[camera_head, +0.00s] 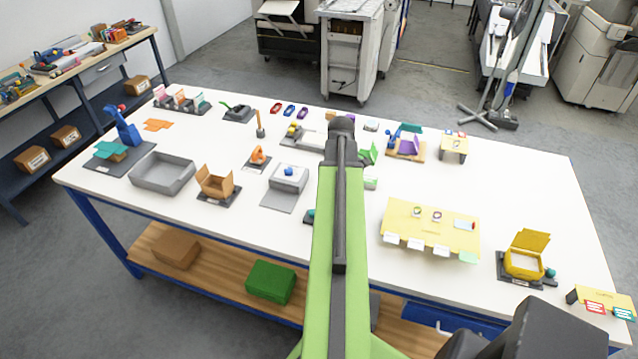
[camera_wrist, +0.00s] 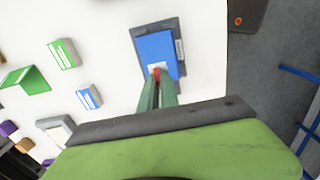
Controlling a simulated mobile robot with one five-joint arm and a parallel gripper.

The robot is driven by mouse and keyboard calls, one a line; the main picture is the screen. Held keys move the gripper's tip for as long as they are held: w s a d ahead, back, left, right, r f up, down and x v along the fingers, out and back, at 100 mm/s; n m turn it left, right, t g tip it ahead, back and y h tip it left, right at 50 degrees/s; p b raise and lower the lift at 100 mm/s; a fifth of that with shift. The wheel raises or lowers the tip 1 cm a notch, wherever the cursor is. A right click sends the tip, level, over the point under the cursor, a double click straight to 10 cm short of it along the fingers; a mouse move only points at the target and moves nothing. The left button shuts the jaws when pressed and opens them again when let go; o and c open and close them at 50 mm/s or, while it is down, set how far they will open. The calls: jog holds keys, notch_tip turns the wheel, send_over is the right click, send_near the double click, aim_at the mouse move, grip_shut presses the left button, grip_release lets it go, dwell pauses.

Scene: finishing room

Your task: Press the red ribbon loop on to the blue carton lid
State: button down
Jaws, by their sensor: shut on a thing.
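The blue carton lid (camera_wrist: 156,46) lies on a dark grey base (camera_wrist: 174,28) in the wrist view, with a small white patch (camera_wrist: 153,67) near its lower edge. My gripper (camera_wrist: 157,79) has its green fingers close together, shut on a small red piece, the red ribbon loop (camera_wrist: 157,72). The loop appears over the white patch; I cannot tell whether it touches. The fingers hide most of the loop. In the head view my arm covers the gripper, and I cannot make out the lid or loop there.
In the wrist view a green-and-white block (camera_wrist: 64,54) and a blue-and-white block (camera_wrist: 89,97) lie left of the lid. The white table's edge is on the right. In the head view a yellow board (camera_head: 408,220) and yellow box (camera_head: 522,264) stand right of my arm.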

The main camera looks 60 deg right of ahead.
jog(key=shift+s+f, duration=0.1)
jog(key=shift+s, duration=0.05)
jog(key=shift+f+b, duration=0.3)
jog(key=shift+b, duration=0.2)
jog(key=f+b, duration=0.5)
jog(key=shift+w, duration=0.2)
jog(key=shift+s+f, duration=0.1)
jog(key=shift+f, duration=0.05)
jog(key=shift+f+b, duration=0.45)
jog(key=shift+b, duration=0.2)
dwell(1.4)
jog(key=c, duration=1.2)
grip_release()
jog(key=shift+r, duration=0.15)
